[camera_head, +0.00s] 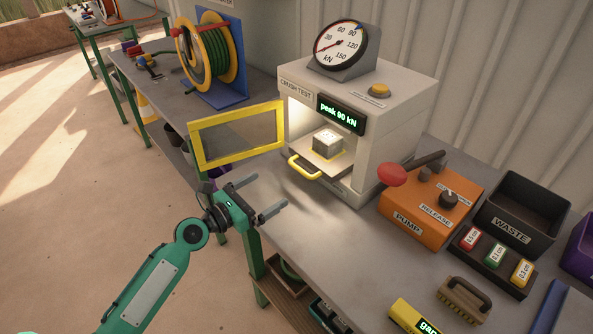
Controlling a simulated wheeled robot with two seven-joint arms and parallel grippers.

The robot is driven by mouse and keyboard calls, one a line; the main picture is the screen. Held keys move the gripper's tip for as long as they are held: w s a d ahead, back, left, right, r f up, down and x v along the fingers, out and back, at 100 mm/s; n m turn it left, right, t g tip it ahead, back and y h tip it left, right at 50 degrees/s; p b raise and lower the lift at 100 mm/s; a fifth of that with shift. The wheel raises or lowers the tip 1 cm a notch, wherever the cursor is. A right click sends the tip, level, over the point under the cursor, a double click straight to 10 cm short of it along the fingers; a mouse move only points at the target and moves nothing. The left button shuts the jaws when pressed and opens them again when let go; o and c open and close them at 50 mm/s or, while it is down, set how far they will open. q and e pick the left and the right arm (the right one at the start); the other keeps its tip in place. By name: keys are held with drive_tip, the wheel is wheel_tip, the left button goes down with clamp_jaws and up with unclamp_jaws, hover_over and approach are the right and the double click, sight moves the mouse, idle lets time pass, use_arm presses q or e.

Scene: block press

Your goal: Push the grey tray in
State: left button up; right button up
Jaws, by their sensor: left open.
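The grey tray (341,166) sticks out of the front opening of the white press (385,135), with a yellow handle (303,168) on its front edge. A pale grey block (327,142) sits on the tray. My left gripper (271,190) is open and empty, in front of and to the left of the tray handle, its fingers pointing right toward the press side. It is apart from the handle. My right gripper is not in view.
The yellow-framed door (237,135) stands swung open to the left, behind my left gripper. Right of the press are an orange pump box (428,222) with a red-knobbed lever, a waste bin (519,216) and a brush (465,297). The bench front (300,235) is clear.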

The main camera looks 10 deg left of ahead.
sight(302, 169)
use_arm(q)
drive_tip(key=x, duration=1)
drive_tip(key=shift+w+d+p, duration=0.3)
drive_tip(key=shift+p, duration=0.1)
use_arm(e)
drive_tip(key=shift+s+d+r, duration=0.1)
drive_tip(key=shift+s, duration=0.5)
use_arm(q)
drive_tip(key=shift+c, duration=0.2)
drive_tip(key=c, duration=1)
drive_tip(key=x, duration=0.3)
drive_tip(key=shift+w+d, duration=0.1)
drive_tip(key=shift+w, duration=0.05)
drive_tip(key=shift+w+d+f, duration=0.1)
drive_tip(key=shift+w+d, duration=0.15)
drive_tip(key=shift+w, duration=0.05)
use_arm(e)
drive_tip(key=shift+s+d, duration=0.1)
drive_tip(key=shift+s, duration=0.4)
use_arm(q)
drive_tip(key=o, duration=1)
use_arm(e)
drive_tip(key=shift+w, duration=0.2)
use_arm(q)
drive_tip(key=shift+o, duration=0.2)
drive_tip(key=shift+s, duration=0.1)
